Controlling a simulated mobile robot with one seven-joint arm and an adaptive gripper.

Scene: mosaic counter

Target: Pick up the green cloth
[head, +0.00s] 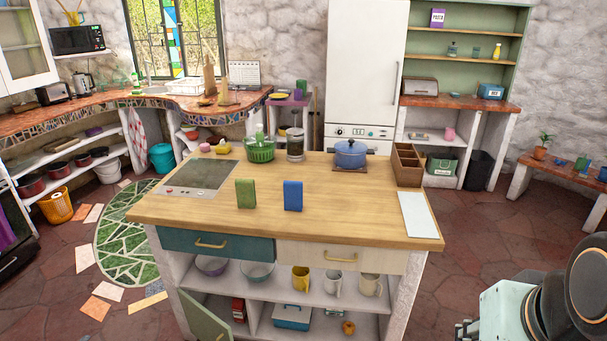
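A green, flat, block-like piece (245,194), the only thing here that could match the green cloth, is upright on the wooden top of the island (340,220), left of its middle. I cannot tell from its look whether it is fabric. A similar blue piece (293,195) is just to its right, with a gap between them. My arm shows at the bottom right corner. A dark part at its left end, likely my gripper (466,331), is cut off by the lower edge. It is well away from the green piece, and its fingers cannot be made out.
A dark cooktop (201,175) is left of the green piece. Behind are a green basket (261,150), a glass jar (295,144), a blue pot (350,153) and a wooden divided box (407,166). A white board (418,215) lies at right. The front middle top is clear.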

